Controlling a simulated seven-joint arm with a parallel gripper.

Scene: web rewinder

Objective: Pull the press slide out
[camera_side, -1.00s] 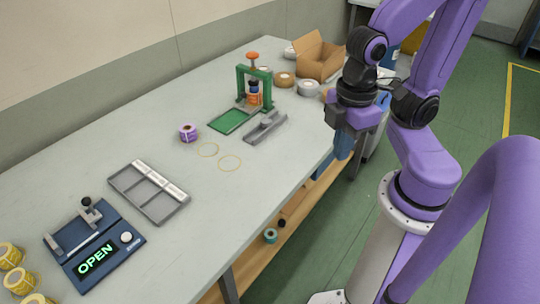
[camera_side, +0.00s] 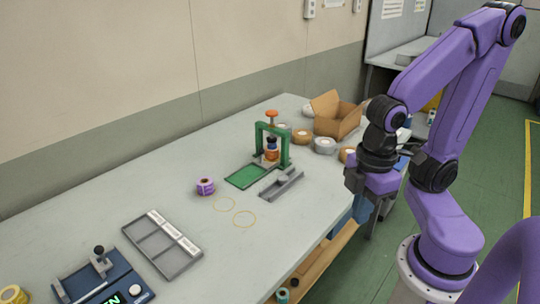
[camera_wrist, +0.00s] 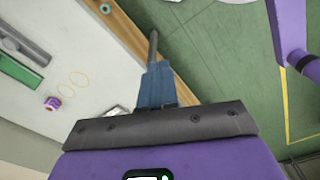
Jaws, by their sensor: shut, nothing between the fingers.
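The press is a green frame (camera_side: 288,148) with an orange knob on top, standing on the table. A flat green plate (camera_side: 246,177) lies at its foot and reaches out to the front left; I take it for the slide. An orange and dark piece (camera_side: 271,154) sits inside the frame. In the wrist view, the green plate (camera_wrist: 18,72) shows only in part at the left edge. My gripper (camera_side: 364,210) is off the table's right edge, well apart from the press. Its blue fingers (camera_wrist: 155,85) are shut and empty.
A grey channel-shaped block (camera_side: 281,185) lies just right of the plate. A purple roll (camera_side: 205,187) and two thin yellow rings (camera_side: 244,218) lie in front. Tape rolls (camera_side: 325,146) and an open cardboard box (camera_side: 336,115) stand behind. A grey tray (camera_side: 162,244) is nearer.

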